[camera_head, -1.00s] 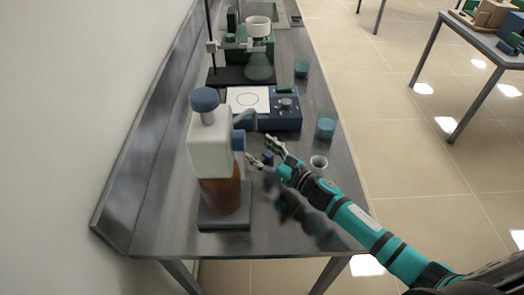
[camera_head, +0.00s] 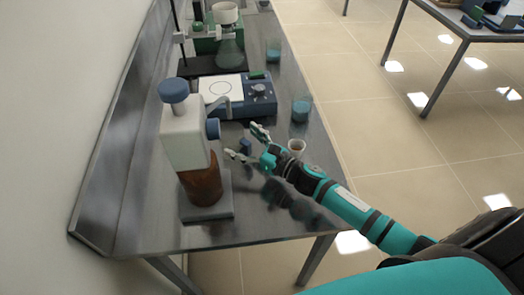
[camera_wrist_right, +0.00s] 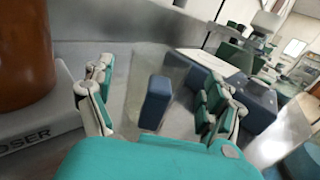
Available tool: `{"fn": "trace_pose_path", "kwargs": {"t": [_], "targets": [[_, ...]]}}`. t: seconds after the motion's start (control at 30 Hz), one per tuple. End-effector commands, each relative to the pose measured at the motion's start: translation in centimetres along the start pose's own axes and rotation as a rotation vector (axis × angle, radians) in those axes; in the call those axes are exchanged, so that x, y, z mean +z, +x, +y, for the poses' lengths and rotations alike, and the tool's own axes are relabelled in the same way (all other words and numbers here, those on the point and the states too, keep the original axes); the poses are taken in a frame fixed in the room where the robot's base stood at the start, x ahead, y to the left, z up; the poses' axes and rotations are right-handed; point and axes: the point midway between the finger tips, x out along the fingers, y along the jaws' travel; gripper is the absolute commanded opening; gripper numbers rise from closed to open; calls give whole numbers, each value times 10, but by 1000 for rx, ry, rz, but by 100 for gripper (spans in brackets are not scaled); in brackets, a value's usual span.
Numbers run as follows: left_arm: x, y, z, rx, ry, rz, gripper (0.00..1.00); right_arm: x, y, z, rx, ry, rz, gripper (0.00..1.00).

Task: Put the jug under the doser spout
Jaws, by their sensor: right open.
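The doser (camera_head: 186,138) has a white head, a blue cap, a brown bottle and a grey base; it stands near the bench's front end. The jug shows mainly as a blue handle (camera_head: 245,145), with a faint clear body, just right of the doser. My right gripper (camera_head: 245,143) is open around the handle. In the right wrist view, the blue handle (camera_wrist_right: 156,102) stands between the two spread fingers, with gaps on both sides. Whether the clear body is under the spout cannot be told. My left gripper is not in view.
A beaker with blue liquid (camera_head: 301,110) is near the bench's right edge. A blue hotplate device (camera_head: 250,98) stands behind the jug. A stand with a flask (camera_head: 230,52) is farther back.

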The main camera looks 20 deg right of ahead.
Motion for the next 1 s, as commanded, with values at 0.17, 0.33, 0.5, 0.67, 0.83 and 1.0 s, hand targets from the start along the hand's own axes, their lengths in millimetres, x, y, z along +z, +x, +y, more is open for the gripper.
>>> {"fn": "trace_pose_path", "kwargs": {"t": [0.17,0.33,0.5,0.67,0.83,1.0], "targets": [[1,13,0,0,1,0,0,-5,-43,1,2,-1,4,88],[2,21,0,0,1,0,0,-4,-76,1,3,-2,2,88],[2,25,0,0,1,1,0,-2,-96,1,1,1,1,88],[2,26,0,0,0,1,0,0,-102,1,2,0,-1,88],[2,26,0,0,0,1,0,0,-102,1,2,0,-1,88],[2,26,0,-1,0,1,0,0,-102,1,2,0,-1,88]]}}
